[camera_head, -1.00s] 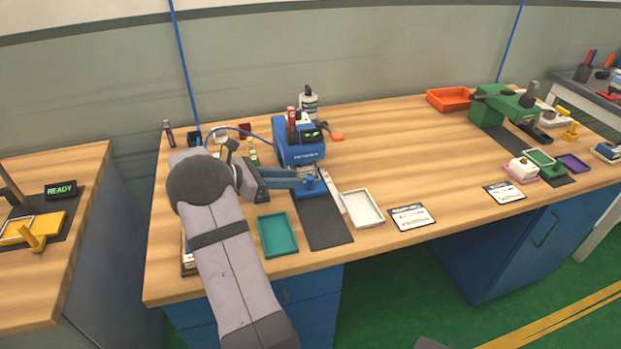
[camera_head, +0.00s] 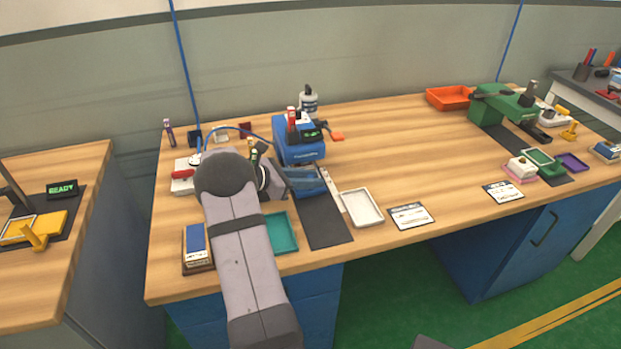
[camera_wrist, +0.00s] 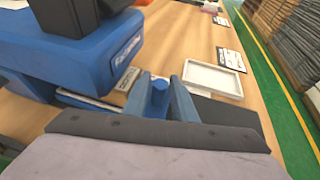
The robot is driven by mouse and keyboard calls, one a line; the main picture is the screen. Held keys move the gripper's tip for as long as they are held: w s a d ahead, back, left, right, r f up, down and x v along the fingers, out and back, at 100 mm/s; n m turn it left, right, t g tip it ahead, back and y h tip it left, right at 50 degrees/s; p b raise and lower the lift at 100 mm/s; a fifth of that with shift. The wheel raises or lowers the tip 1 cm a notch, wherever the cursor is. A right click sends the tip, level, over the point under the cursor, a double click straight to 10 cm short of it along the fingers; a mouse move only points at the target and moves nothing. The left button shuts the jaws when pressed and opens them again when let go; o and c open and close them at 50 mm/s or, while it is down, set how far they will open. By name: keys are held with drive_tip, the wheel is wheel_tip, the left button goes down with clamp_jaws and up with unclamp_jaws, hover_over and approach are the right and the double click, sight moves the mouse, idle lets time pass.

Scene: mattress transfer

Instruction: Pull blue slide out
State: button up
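The blue machine (camera_head: 298,152) stands at the back of the left bench, and its blue head (camera_wrist: 88,55) fills the upper left of the wrist view. A blue upright knob (camera_wrist: 160,92), seemingly part of the blue slide, stands beneath and to the right of that head. My gripper (camera_wrist: 160,78) has its blue fingers on either side of this knob, with narrow gaps visible, so it looks open.
A white tray (camera_head: 362,223) lies right of the dark mat (camera_head: 325,232). A teal tray (camera_head: 287,237) lies left of it, partly behind my arm. A white bottle (camera_head: 308,102) stands behind the machine. The bench middle to the right is mostly clear.

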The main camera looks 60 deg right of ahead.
clamp_jaws()
drive_tip(key=shift+s+a, duration=0.1)
drive_tip(key=shift+a, duration=0.05)
drive_tip(key=s+a, duration=1.1)
drive_tip(key=shift+p, duration=0.35)
drive_tip(key=shift+s+a, duration=0.3)
drive_tip(key=shift+s, duration=0.15)
unclamp_jaws()
drive_tip(key=shift+a, duration=0.15)
